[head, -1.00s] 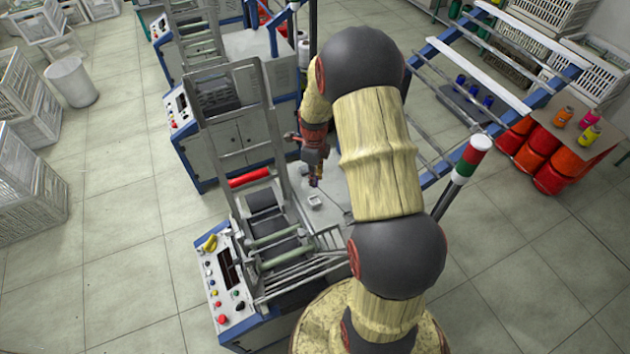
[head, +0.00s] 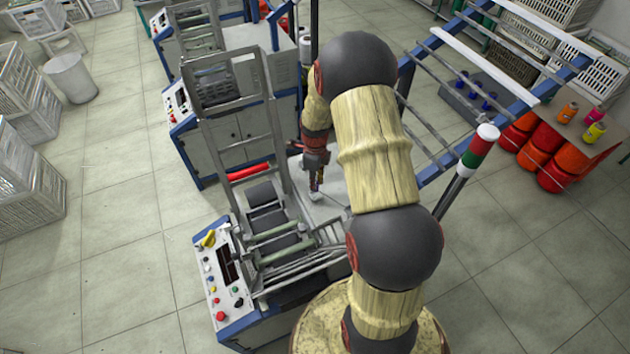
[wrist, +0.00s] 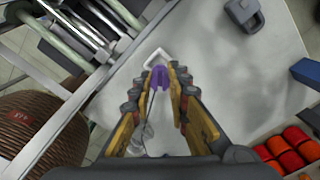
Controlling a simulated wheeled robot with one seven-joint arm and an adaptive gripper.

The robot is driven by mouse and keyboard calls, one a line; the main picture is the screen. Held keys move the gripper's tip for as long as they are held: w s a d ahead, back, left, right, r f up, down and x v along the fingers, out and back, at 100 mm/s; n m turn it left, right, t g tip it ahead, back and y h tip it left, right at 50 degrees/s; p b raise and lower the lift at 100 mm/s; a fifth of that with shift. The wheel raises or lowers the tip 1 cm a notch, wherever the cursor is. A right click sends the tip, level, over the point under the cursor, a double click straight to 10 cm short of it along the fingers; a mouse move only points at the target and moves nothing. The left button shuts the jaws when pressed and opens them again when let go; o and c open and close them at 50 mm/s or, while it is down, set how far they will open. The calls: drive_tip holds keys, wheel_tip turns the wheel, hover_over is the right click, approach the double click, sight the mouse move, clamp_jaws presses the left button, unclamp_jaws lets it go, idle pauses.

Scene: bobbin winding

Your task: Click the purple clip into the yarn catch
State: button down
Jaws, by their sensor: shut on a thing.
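The purple clip (wrist: 160,80) is held between the two fingertips of my gripper (wrist: 160,73) in the wrist view. A white angular piece, apparently the yarn catch (wrist: 154,56), lies just beyond the fingertips on the pale table. The clip appears at its near, open side; I cannot tell whether they touch. In the head view my gripper (head: 316,183) points down over the catch (head: 316,197), which is partly hidden behind the fingertips. The clip is too small there to judge its height or seating.
The winding machine, with rollers (head: 280,230) and a metal frame, stands left of the gripper. Its button panel (head: 222,280) is nearer. In the wrist view, a grey bracket (wrist: 243,14) and red spools (wrist: 290,145) lie to the right. The pale tabletop (wrist: 235,75) between is clear.

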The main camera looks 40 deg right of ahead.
drive_tip(key=shift+f+b, duration=1.25)
drive_tip(key=shift+f, duration=0.6)
drive_tip(key=c, duration=1.7)
unclamp_jaws()
drive_tip(key=shift+o, duration=0.3)
drive_tip(key=shift+r, duration=0.1)
wheel_tip(320, 180, up, 12)
drive_tip(key=shift+f, duration=0.1)
